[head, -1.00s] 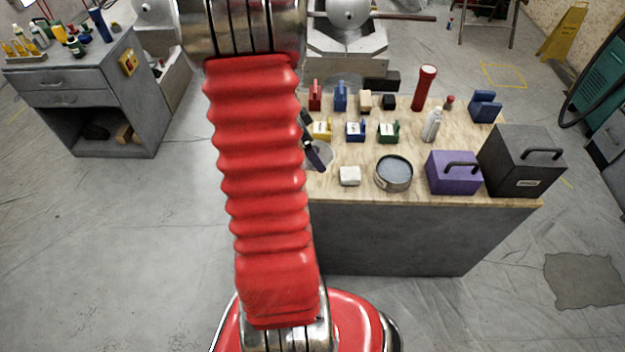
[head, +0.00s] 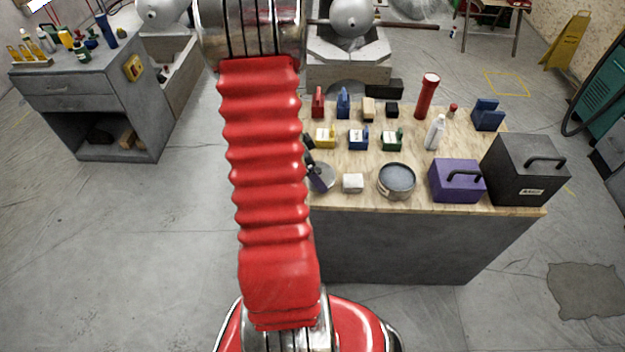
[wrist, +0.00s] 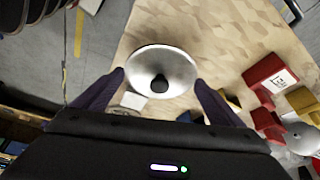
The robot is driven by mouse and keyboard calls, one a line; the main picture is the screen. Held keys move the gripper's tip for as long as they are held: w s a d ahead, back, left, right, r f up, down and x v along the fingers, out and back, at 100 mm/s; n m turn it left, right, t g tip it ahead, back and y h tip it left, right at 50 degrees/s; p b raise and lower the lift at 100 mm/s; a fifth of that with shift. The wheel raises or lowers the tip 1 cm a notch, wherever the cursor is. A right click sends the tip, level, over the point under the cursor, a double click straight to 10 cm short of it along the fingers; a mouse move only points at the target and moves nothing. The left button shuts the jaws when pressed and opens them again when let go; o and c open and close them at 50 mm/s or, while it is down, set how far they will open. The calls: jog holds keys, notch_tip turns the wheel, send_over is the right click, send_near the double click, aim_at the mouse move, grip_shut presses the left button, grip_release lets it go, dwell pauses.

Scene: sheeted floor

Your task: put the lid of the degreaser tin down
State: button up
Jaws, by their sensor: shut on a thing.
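The lid (wrist: 150,60) is a round, pale metal disc with a dark knob. In the head view the lid (head: 322,177) shows at the bench's left front, partly hidden by my red arm. I cannot tell whether it touches the bench top. The degreaser tin (head: 382,192) is round, grey and open, with grey-blue contents. It stands on the bench to the right of the lid, with a small white block (head: 353,183) between them.
The wooden bench top (head: 420,200) also holds a purple box (head: 450,190) and a dark grey box (head: 515,180) at the right. Several small coloured blocks, a white bottle (head: 435,132) and a red torch (head: 427,97) stand farther back. The front strip is narrow.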

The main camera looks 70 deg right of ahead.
jog(key=shift+f, duration=1.9)
jog(key=o, duration=0.8)
jog(key=shift+c, duration=0.2)
jog(key=v, duration=1.2)
jog(key=shift+s, duration=0.1)
